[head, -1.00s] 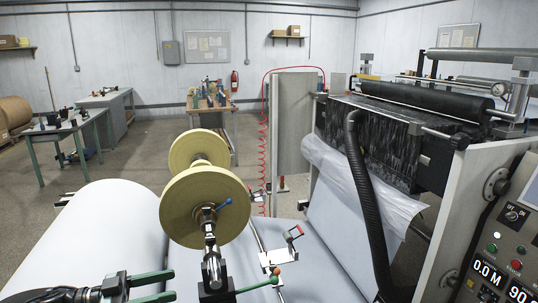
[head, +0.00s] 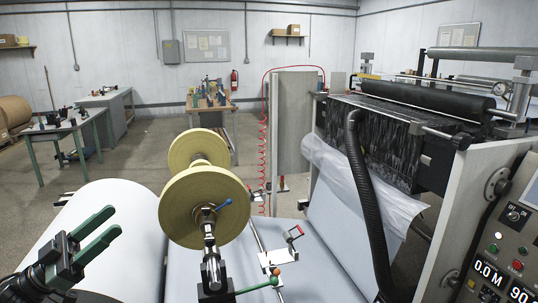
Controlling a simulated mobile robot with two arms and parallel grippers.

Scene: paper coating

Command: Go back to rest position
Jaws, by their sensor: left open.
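My left gripper (head: 101,234) is at the lower left of the head view, with two green fingers pointing up and to the right. The fingers are apart and nothing is between them. It shows in front of the large white paper roll (head: 122,200), to the left of the yellow-tan flanged spool (head: 203,209); a gap shows between the fingers and the spool. I cannot tell whether it touches the paper roll. My right gripper is not in view.
The coating machine (head: 420,125) with its black roller and black hose (head: 365,210) fills the right side. A control panel (head: 510,250) stands at the lower right edge. A blue-handled lever and a red-tipped lever (head: 276,271) sit near the spool. Open floor lies behind.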

